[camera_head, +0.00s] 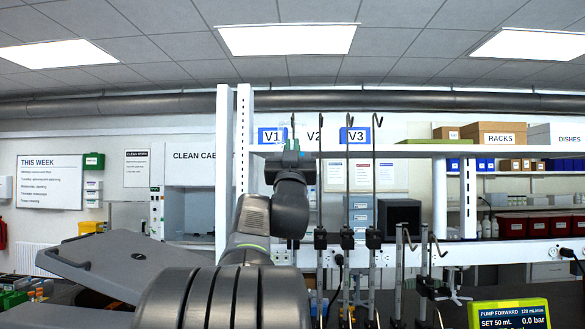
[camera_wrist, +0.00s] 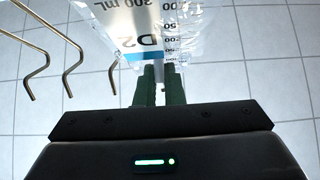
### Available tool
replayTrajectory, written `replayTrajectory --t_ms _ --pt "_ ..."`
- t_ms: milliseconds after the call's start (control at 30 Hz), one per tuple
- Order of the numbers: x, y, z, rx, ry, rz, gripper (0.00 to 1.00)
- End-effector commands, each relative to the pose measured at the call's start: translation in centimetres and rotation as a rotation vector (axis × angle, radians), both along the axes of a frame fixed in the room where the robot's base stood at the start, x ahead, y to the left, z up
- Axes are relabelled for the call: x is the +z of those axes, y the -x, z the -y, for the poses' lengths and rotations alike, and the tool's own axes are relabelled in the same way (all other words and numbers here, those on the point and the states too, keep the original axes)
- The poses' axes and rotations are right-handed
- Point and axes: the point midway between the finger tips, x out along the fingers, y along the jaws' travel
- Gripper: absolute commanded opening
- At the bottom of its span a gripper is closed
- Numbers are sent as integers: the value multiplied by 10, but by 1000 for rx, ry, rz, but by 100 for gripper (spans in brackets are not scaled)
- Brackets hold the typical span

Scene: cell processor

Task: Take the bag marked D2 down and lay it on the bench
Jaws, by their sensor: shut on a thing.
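The clear bag marked D2 (camera_wrist: 205,32) fills the top middle of the wrist view, with a printed mL scale and a blue stripe. My gripper (camera_wrist: 161,75) has its two green fingers closed on the bag's near edge, just by the D2 mark. In the head view my gripper (camera_head: 291,150) is raised in front of the V1 and V2 signs. The bag is only a faint clear shape there, mostly lost against the background. Its far end is out of the wrist view, so I cannot tell whether it touches a hook.
Several bare metal hooks (camera_wrist: 70,45) stand left of the bag in the wrist view. Tall hooked poles (camera_head: 348,190) rise right of my arm in the head view. A pump display (camera_head: 510,314) sits at lower right and a tilted grey lid (camera_head: 125,262) at left.

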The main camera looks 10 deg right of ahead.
Motion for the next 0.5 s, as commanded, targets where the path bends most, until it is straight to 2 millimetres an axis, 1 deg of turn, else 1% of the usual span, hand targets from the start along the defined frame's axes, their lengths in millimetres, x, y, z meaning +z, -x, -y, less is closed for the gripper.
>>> replayTrajectory --t_ms 367,500 --pt "0 0 0 0 0 0 0" --pt "3 1 0 0 0 1 0"
